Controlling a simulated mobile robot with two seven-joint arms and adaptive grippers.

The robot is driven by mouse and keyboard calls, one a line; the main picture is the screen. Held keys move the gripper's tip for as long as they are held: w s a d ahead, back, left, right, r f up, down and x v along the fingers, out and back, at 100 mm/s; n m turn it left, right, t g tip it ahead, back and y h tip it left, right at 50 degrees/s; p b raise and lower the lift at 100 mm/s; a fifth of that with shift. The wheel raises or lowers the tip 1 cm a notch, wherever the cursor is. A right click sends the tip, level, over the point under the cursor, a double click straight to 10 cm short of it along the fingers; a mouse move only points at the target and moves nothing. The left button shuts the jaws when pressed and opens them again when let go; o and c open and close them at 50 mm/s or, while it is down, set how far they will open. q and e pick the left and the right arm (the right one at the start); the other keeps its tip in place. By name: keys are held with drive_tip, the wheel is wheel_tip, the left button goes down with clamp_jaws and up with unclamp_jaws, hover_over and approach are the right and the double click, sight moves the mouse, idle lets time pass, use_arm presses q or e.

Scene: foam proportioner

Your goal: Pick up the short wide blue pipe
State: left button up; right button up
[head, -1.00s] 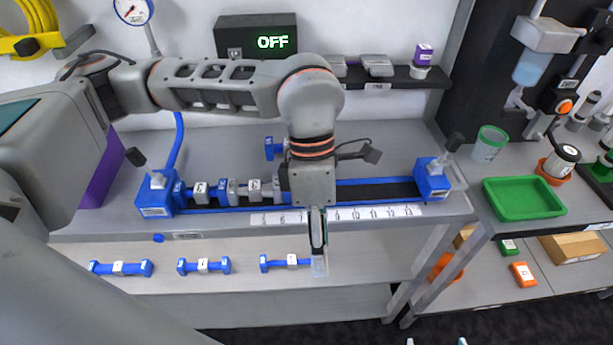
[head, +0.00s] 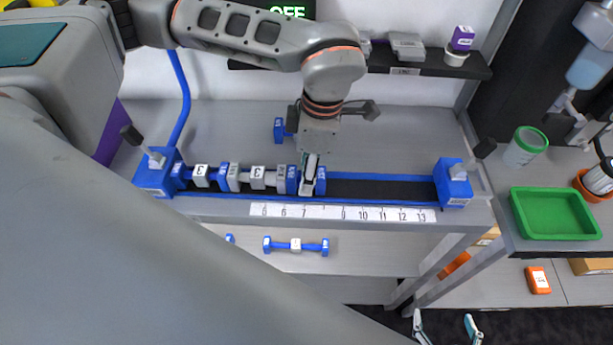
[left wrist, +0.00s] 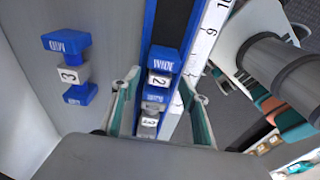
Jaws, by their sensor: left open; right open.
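A short blue pipe (left wrist: 163,60), with blue end flanges and a grey middle labelled 2, lies in the rail. In the head view its flange (head: 321,180) shows beside my left gripper (head: 309,172), at the right end of the row of pipes. In the left wrist view the open left gripper (left wrist: 159,82) has one finger on each side of this pipe. I cannot tell whether they touch it. Another blue pipe (left wrist: 70,70), labelled 3, lies on the bench behind the rail, partly hidden in the head view. My right gripper (head: 446,326) is open and empty at the bottom edge.
The black rail (head: 380,189) is bare to the right, up to a blue end clamp (head: 453,183). A blue pipe (head: 201,176) and a grey pipe (head: 258,178) fill its left part. A longer blue pipe (head: 296,245) lies on the lower shelf. A green tray (head: 555,236) stands right.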

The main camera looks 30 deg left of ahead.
use_arm(q)
drive_tip(key=shift+a+f, duration=0.15)
drive_tip(key=shift+f, duration=0.7)
clamp_jaws()
drive_tip(key=shift+r, duration=0.1)
